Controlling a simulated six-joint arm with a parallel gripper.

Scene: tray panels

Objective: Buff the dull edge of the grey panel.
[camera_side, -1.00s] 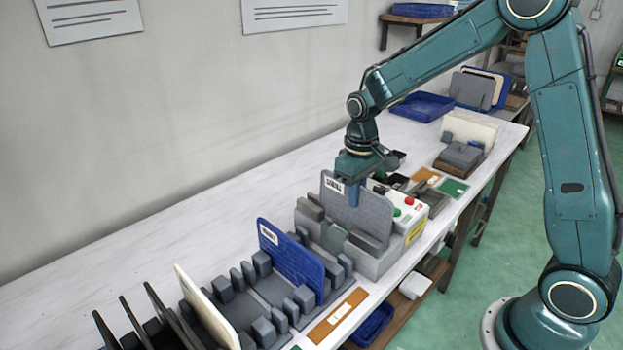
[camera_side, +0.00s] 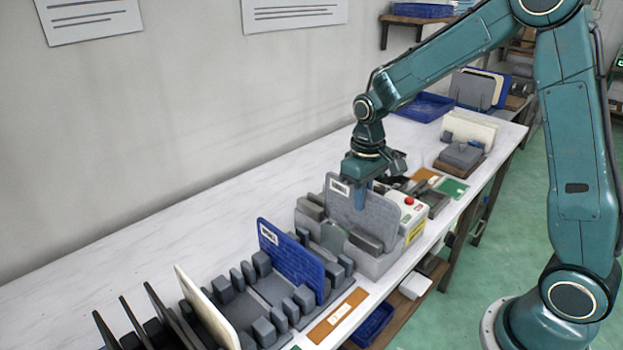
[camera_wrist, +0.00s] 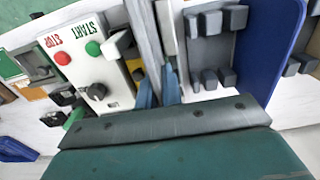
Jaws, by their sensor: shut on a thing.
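The grey panel (camera_side: 358,212) stands upright in the slot of a light grey machine (camera_side: 376,264), with a white label at its upper left corner. My gripper (camera_side: 364,196) is shut on the panel's top edge, with blue fingers on its two faces. In the wrist view my gripper (camera_wrist: 159,90) shows a blue finger on either side of the panel (camera_wrist: 146,35), which is seen nearly edge-on. The panel's lower edge is hidden in the machine, and I cannot tell which edge is dull.
A control box (camera_wrist: 88,55) with red STOP and green START buttons and a black knob adjoins the machine. A blue panel (camera_side: 292,260) and a cream panel (camera_side: 204,310) stand in racks at left. The table's wall side (camera_side: 220,190) is clear.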

